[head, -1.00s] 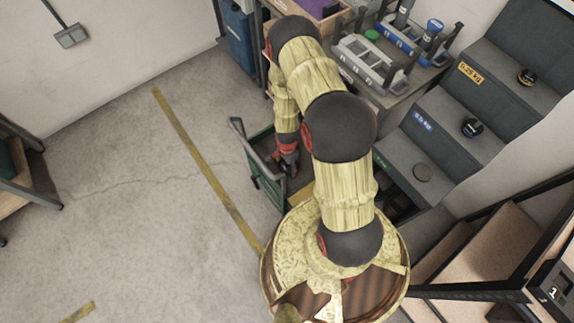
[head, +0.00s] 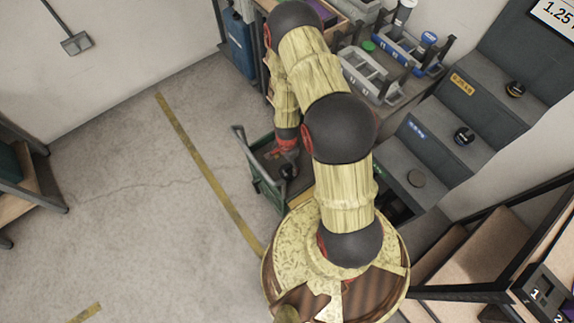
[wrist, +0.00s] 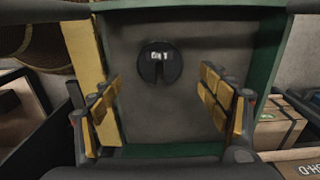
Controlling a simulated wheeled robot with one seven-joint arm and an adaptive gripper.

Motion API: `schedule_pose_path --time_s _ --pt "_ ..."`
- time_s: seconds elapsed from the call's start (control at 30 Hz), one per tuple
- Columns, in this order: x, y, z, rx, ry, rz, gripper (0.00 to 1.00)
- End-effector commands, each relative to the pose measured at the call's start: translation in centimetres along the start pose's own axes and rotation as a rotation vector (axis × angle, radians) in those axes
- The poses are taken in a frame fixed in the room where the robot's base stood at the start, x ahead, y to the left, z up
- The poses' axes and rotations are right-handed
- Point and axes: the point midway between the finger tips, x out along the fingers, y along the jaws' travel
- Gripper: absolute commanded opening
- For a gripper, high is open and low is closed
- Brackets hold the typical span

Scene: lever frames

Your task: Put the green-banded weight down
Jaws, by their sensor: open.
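A dark round slotted weight (wrist: 160,63) with a small pale label lies flat on the grey floor of a green-walled cart in the wrist view. No green band can be made out on it, so I cannot tell if it is the green-banded weight. My gripper (wrist: 163,98) is open, with yellow-padded fingers on either side and nothing between them. The weight appears beyond the fingertips, apart from them. In the head view, my gripper (head: 288,168) points down into the green cart (head: 262,178), and the weight cannot be told apart there.
A bench with grey and blue trays (head: 412,52) stands behind. Open floor (head: 110,180) lies left of the cart.

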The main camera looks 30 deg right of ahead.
Motion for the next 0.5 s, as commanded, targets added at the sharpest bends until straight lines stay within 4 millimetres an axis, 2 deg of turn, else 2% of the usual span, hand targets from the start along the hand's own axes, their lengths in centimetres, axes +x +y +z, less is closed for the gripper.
schedule_pose_path --time_s 0.03,0.1,0.33,0.43,0.5 --pt "-1.4 0.0 0.0 0.001 0.000 0.000 0.77" --pt "-2.3 0.0 0.0 0.002 0.000 0.000 0.77" --pt "-4.0 -0.1 0.0 -0.004 0.000 -0.001 0.77" --pt "-5.8 -1.3 0.1 -0.034 0.001 -0.018 0.77" --pt "-8.2 -2.6 0.2 -0.082 0.001 -0.039 0.77"
